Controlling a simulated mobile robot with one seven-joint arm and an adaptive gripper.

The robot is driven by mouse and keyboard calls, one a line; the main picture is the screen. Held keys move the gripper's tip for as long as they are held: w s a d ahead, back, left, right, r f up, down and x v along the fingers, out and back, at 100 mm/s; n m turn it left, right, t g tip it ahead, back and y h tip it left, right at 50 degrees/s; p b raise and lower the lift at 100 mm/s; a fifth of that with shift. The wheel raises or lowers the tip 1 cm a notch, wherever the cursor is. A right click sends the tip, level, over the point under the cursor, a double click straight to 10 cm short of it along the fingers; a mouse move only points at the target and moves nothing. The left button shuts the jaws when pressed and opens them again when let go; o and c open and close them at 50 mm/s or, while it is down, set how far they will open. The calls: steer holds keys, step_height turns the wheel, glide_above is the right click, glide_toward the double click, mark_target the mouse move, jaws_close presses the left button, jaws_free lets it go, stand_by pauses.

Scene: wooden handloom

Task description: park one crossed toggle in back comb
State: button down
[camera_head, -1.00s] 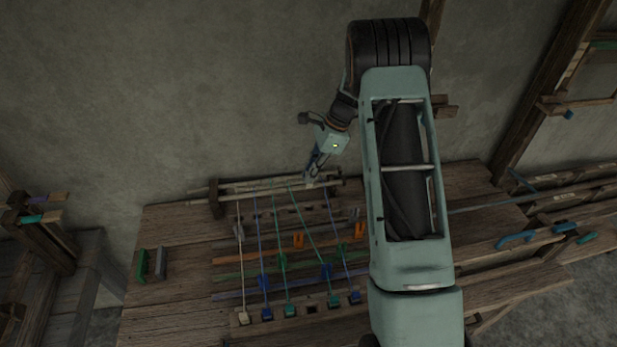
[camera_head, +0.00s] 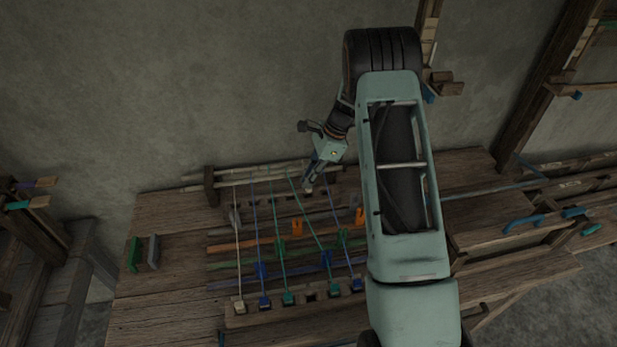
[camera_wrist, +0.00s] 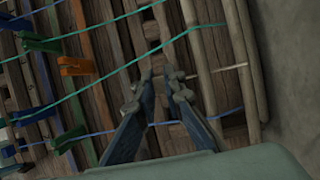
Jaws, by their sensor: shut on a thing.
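My gripper (camera_head: 308,190) is low over the back part of the loom, just in front of the back beam (camera_head: 235,180). In the wrist view its fingertips (camera_wrist: 157,75) are close together, on something small that I cannot make out. Several toggles, white (camera_head: 240,308), blue (camera_head: 264,303) and teal (camera_head: 288,298) among them, sit in the front comb (camera_head: 311,297) with threads running back. One teal thread (camera_head: 308,215) slants toward the right-hand toggles (camera_head: 333,290). The slotted back board (camera_wrist: 133,35) lies beside the fingertips, partly hidden by them.
A green block (camera_head: 134,254) and a grey block (camera_head: 153,251) lie at left. The wall is close behind.

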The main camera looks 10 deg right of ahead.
mark_target(309, 192)
steer(key=shift+f, duration=0.1)
steer(key=shift+f+b, duration=1.3)
steer(key=shift+f, duration=0.45)
steer(key=c, duration=1.9)
jaws_free()
steer(key=shift+c, duration=0.2)
steer(key=v, duration=1.2)
